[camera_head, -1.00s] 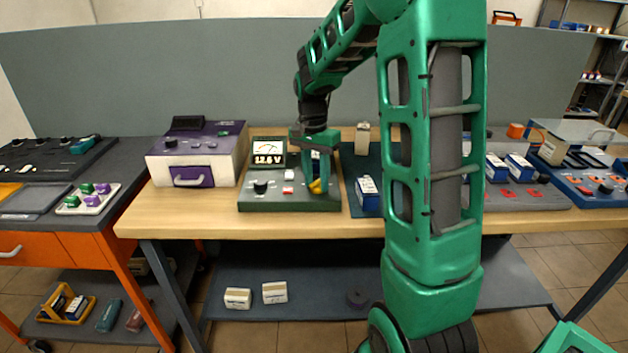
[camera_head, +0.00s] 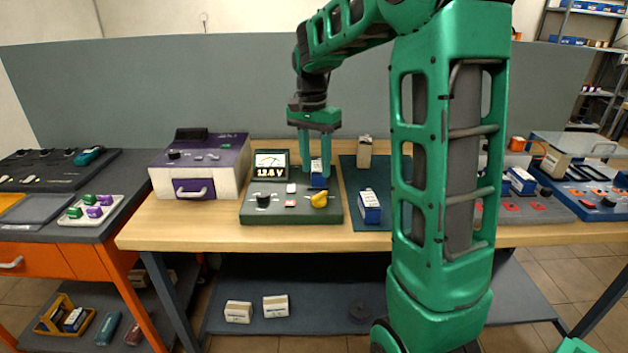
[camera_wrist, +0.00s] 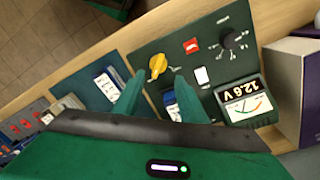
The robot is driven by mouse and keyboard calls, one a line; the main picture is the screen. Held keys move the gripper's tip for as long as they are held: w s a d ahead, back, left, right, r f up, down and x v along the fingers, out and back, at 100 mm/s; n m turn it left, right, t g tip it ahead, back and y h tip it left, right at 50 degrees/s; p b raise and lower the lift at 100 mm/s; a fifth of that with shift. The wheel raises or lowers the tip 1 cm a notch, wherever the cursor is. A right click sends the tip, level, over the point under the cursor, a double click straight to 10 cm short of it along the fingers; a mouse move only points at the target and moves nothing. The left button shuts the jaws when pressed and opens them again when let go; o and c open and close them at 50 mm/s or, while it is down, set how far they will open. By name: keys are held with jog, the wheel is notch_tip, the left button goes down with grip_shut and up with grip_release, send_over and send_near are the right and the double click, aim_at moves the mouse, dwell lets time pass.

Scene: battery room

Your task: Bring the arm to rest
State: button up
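My gripper (camera_head: 315,178) hangs fingers-down above the green tester panel (camera_head: 262,216), raised clear of it. Its two fingers stand apart with nothing between them; the wrist view also shows the open gripper (camera_wrist: 153,92). A yellow knob (camera_head: 320,200) sits on the panel below and slightly right of the fingertips, untouched; the knob shows in the wrist view (camera_wrist: 157,66). A blue and white battery (camera_head: 316,167) stands on the panel behind the fingers, partly hidden. The panel's meter display (camera_wrist: 245,104) reads 12.6 V.
A purple and white box (camera_head: 198,165) stands left of the panel. A blue-labelled battery (camera_head: 369,207) and a beige block (camera_head: 364,152) are on a dark green mat at right. A grey partition (camera_head: 200,85) rises behind the bench. The air around my gripper is free.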

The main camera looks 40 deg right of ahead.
jog(key=shift+r, duration=0.95)
jog(key=s+a+f+n, duration=0.1)
jog(key=s+f+n, duration=0.2)
jog(key=s, duration=1.2)
jog(key=s+a+f+n, duration=0.1)
jog(key=s+f+n, duration=0.3)
jog(key=s, duration=1)
jog(key=shift+s+a+t, duration=0.25)
jog(key=shift+s+t, duration=0.1)
jog(key=shift+t, duration=0.05)
jog(key=shift+w+f, duration=0.3)
jog(key=shift+w, duration=0.3)
